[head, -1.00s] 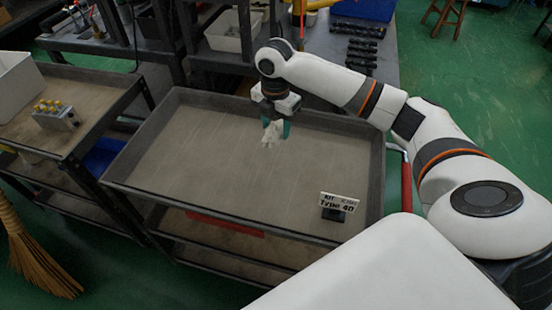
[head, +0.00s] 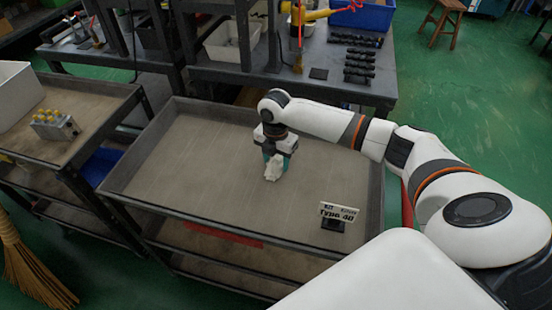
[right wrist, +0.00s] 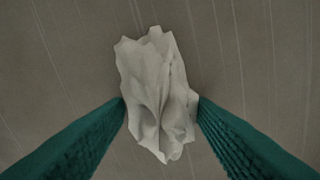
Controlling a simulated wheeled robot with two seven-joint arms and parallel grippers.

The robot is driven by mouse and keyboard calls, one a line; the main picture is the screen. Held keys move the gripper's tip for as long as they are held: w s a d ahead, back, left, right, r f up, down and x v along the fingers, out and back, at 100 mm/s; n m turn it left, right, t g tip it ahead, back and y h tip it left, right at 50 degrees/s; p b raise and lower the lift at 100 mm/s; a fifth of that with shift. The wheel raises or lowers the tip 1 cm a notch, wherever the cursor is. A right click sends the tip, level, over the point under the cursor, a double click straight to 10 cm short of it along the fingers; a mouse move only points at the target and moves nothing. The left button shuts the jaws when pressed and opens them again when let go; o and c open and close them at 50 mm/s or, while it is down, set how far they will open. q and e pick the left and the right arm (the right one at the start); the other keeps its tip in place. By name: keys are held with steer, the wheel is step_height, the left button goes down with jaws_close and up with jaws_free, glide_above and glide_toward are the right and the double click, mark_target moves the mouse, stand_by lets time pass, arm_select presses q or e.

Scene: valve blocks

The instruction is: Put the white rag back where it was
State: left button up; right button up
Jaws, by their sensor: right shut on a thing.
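The white rag (head: 274,171) is a small crumpled cloth. My right gripper (head: 277,158) is shut on it, over the middle of the grey cart's top tray (head: 215,192). In the right wrist view the rag (right wrist: 158,95) is pinched between the two teal fingers of the gripper (right wrist: 161,112), with the tray surface behind it. I cannot tell whether the rag touches the tray. My left gripper is not in view.
A sign reading "Type 40" (head: 338,214) stands at the tray's front right. The tray has raised rims and is otherwise bare. A cart at left holds a valve block (head: 54,124) and a white bin (head: 17,92). A workbench (head: 335,82) with dark parts stands behind.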

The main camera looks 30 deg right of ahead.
mark_target(275, 158)
steer(key=o, duration=0.9)
steer(key=shift+f, duration=0.15)
step_height(275, 158, up, 12)
steer(key=shift+r, duration=0.2)
steer(key=shift+w, duration=0.1)
